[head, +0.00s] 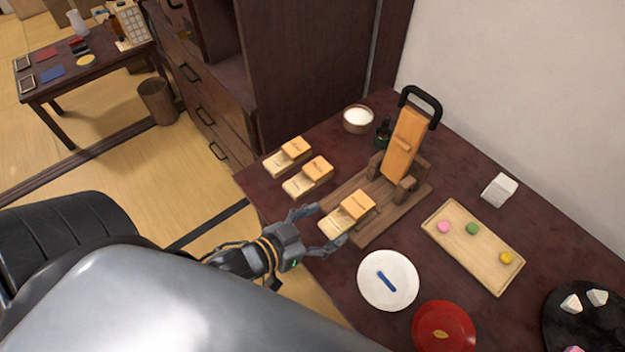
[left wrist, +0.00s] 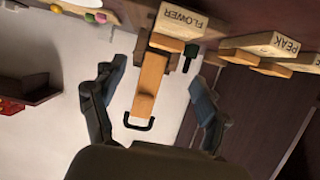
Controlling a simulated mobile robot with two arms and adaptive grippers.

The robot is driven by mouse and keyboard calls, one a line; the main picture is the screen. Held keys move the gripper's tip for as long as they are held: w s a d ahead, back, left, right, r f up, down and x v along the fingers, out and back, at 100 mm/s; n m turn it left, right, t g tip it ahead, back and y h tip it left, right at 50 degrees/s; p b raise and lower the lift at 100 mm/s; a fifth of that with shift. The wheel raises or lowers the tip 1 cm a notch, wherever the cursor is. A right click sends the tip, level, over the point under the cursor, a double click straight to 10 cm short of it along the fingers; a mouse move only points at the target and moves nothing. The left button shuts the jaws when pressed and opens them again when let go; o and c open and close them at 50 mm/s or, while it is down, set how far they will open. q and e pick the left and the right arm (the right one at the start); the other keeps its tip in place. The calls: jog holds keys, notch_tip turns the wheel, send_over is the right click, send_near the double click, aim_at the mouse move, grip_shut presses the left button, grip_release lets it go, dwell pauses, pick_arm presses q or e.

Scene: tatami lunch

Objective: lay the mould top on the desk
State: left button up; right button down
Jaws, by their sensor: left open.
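Three two-part wooden moulds lie on the dark desk (head: 455,272), each a pale block with a darker block at its back right. The nearest mould (head: 348,212) is on the front end of the wooden press base (head: 378,222); the others (head: 308,178) (head: 290,156) lie to its left. In the left wrist view one pale block reads FLOWER (left wrist: 181,22) and another PEAK (left wrist: 268,45). My left gripper (head: 325,227) is open and empty, its fingers pointing at the nearest mould, apparently apart from it. It also shows open in the left wrist view (left wrist: 158,72). My right gripper is not in view.
The press lever (head: 404,145) with its black handle stands raised behind. A white plate (head: 374,277) with a blue stick, a red plate (head: 440,330) and a wooden tray (head: 484,258) of sweets lie to the right. A bowl (head: 357,119) and dark bottle (head: 382,133) stand at the back.

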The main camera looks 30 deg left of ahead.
pick_arm(q)
jog(key=shift+o, duration=0.4)
jog(key=shift+v, duration=1.5)
jog(key=m+p, duration=0.2)
jog(key=m, duration=3.4)
send_near(357, 203)
jog(key=w, duration=0.2)
jog(key=shift+w+d+f, duration=0.15)
jog(key=shift+w+f, duration=0.1)
jog(key=shift+d+p+x, duration=0.15)
jog(key=shift+x, duration=1.45)
jog(key=shift+d+p+x, duration=0.15)
jog(key=shift+d+x, duration=0.05)
jog(key=shift+x, duration=1.35)
jog(key=shift+s+f, duration=0.2)
jog(key=shift+s, duration=0.05)
jog(key=c, duration=1.2)
